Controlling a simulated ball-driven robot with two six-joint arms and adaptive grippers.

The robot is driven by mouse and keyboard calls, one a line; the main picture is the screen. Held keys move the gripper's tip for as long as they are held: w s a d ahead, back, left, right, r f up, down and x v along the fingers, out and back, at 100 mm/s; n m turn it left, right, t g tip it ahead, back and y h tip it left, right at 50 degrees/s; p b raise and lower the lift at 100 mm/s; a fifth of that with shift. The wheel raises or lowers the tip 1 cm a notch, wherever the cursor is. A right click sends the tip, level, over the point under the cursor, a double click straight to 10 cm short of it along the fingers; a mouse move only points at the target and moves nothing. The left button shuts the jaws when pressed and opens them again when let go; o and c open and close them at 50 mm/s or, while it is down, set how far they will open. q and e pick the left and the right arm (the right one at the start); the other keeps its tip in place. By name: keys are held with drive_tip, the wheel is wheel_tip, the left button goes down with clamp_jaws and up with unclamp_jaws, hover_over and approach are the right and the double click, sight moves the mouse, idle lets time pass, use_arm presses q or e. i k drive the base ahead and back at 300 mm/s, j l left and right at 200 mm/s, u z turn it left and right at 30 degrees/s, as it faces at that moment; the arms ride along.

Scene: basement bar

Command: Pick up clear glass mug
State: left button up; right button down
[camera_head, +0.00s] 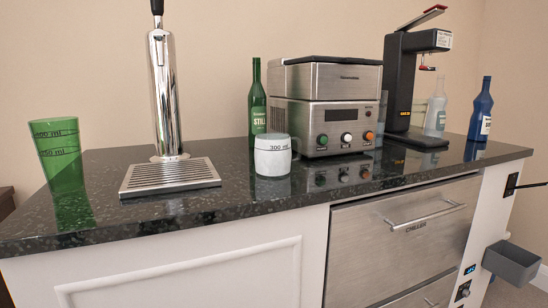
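A mug (272,157) stands upright on the dark stone counter, in front of the grey machine and right of the drip tray. It looks whitish and translucent, with a "300 ml" mark near its rim and what seems to be a handle on its right side. Neither of my grippers is in view, and nothing is seen touching the mug.
The speckled counter (225,200) also holds a green measuring cup (62,155), a chrome tap (164,95) over a drip tray (170,178), a green bottle (257,105), the steel machine (328,105), a black dispenser (398,85), a clear bottle (435,118) and a blue bottle (481,112). The counter before the mug is clear.

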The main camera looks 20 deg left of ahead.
sight(273, 151)
drive_tip(key=i+l+u, duration=0.1)
drive_tip(key=i+u, duration=0.25)
drive_tip(key=i+l+u, duration=0.35)
drive_tip(key=i+j, duration=0.05)
drive_tip(key=j, duration=0.05)
